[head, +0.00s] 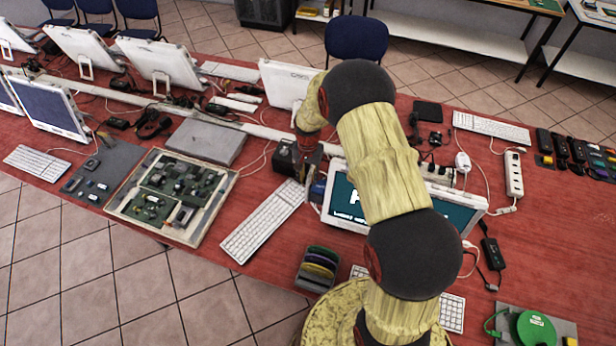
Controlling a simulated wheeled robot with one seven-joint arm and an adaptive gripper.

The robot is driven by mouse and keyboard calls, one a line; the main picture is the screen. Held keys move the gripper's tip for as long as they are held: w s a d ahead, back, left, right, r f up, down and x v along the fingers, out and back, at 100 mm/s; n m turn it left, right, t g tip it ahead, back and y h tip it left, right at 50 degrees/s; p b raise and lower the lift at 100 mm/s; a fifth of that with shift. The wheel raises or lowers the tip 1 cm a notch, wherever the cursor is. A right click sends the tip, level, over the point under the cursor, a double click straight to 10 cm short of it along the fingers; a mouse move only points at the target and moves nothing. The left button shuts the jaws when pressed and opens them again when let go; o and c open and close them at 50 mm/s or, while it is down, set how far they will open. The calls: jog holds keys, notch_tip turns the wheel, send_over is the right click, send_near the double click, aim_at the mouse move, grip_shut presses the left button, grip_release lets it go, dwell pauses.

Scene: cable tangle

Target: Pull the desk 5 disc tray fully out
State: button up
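The monitor with a lit teal screen (345,196) stands near the middle of the red table, partly hidden behind my arm. No disc tray can be made out on it, and I cannot tell which place is desk 5. My arm reaches over this monitor and bends down at its left edge. My gripper (307,168) is low beside that edge, close to a dark box (285,158). It is small and dark here, so I cannot see whether its fingers are open, shut or touching anything.
A white keyboard (263,220), an open circuit-board case (172,196) and a rack of coloured discs (318,267) lie left of my arm. A power strip (514,174), cables and a green reel (532,332) lie right. Bare red table shows at right (560,240).

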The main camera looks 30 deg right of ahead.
grip_shut()
dwell(0.9)
